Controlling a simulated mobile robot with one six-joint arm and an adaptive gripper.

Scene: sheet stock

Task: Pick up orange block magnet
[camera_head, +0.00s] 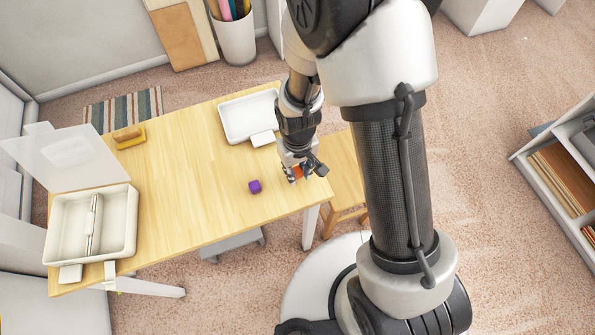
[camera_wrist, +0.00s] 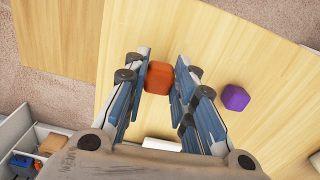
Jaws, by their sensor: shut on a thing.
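The orange block magnet (camera_wrist: 159,78) sits between the two fingers of my gripper (camera_wrist: 161,85) in the wrist view. My gripper is shut on it. In the head view a small part of the orange block (camera_head: 297,172) shows between the fingers of my gripper (camera_head: 298,176), over the right part of the wooden table (camera_head: 190,190). I cannot tell whether the block touches the tabletop or is raised.
A purple block (camera_head: 254,186) lies on the table left of my gripper. A white tray (camera_head: 236,139) stands behind. An open white box (camera_head: 50,230) with a raised lid is at the left end, near a yellow-based item (camera_head: 130,141). The table's middle is clear.

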